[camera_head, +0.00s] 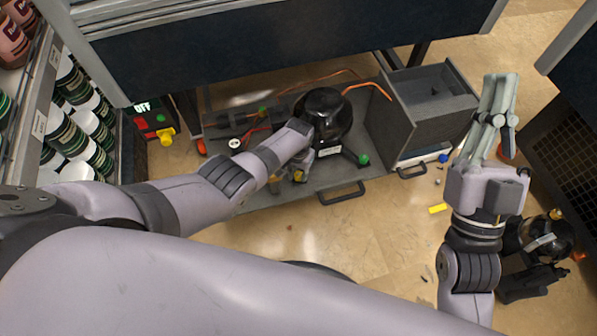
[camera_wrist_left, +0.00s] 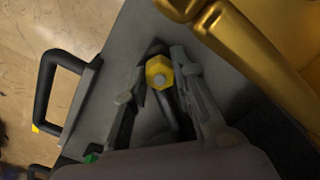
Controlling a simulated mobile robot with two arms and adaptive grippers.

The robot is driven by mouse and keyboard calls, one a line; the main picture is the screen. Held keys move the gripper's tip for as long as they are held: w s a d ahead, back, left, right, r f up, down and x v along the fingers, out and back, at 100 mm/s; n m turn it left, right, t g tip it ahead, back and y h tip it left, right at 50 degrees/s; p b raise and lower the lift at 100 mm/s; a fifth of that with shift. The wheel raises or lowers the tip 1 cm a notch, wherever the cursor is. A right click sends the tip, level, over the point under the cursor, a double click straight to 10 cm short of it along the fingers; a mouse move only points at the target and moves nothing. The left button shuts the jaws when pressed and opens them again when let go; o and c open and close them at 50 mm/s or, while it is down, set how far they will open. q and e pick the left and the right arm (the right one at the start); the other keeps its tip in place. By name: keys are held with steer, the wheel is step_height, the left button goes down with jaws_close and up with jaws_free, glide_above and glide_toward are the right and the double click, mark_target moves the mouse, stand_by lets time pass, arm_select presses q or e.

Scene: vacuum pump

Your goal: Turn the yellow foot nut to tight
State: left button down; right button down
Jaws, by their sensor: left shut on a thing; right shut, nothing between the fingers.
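In the head view, a small yellow part shows by my left gripper (camera_head: 300,170), low at the front of the black round pump body (camera_head: 326,116). My left arm partly covers that area. My right gripper (camera_head: 500,85) is shut and empty, raised at the right, well away from the pump.
The pump stands on a grey tray (camera_head: 240,208) with a black handle (camera_head: 342,194). A grey box (camera_head: 432,98) stands to its right. A red box reading OFF (camera_head: 146,118) is at the left. Black equipment (camera_head: 535,245) lies on the floor at right. Gold surfaces (camera_wrist_left: 250,45) fill the wrist view's upper right.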

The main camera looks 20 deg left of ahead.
mark_target(299, 175)
arm_select(q)
steer(key=shift+m, duration=0.3)
steer(key=c, duration=1.3)
jaws_free()
steer(key=shift+c, duration=0.2)
steer(key=shift+r, duration=0.1)
step_height(299, 175, up, 12)
